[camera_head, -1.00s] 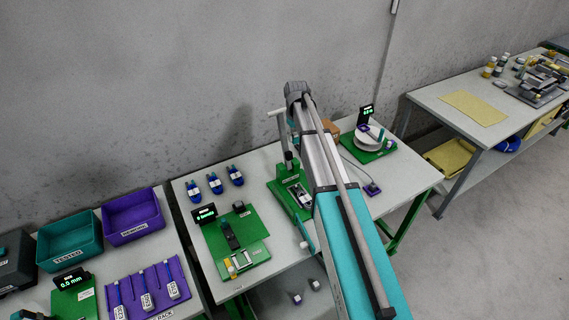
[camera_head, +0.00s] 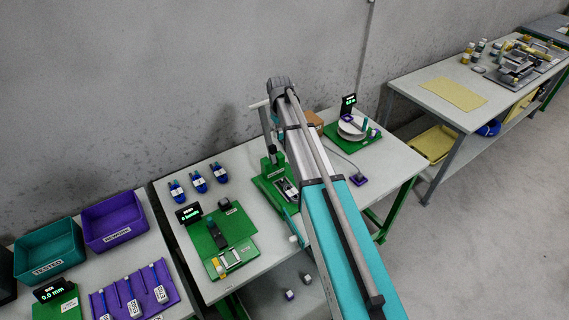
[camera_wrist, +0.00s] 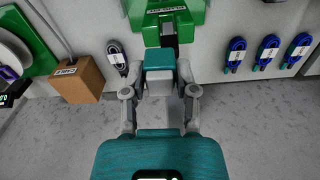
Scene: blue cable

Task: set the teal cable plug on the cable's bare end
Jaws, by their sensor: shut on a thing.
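In the wrist view, my gripper (camera_wrist: 160,72) is shut on a teal and pale grey block, which I take to be the teal cable plug (camera_wrist: 160,58). The plug sits between the fingertips, just in front of a dark piece on the green fixture (camera_wrist: 175,16). I cannot tell whether they touch. The cable's bare end cannot be made out. In the head view my arm hides the gripper and plug.
Several blue cable bundles (camera_head: 198,179) lie on the table behind a green gauge board (camera_head: 219,240). A dark coil (camera_wrist: 117,56) and a cardboard box (camera_wrist: 77,80) lie near the fixture.

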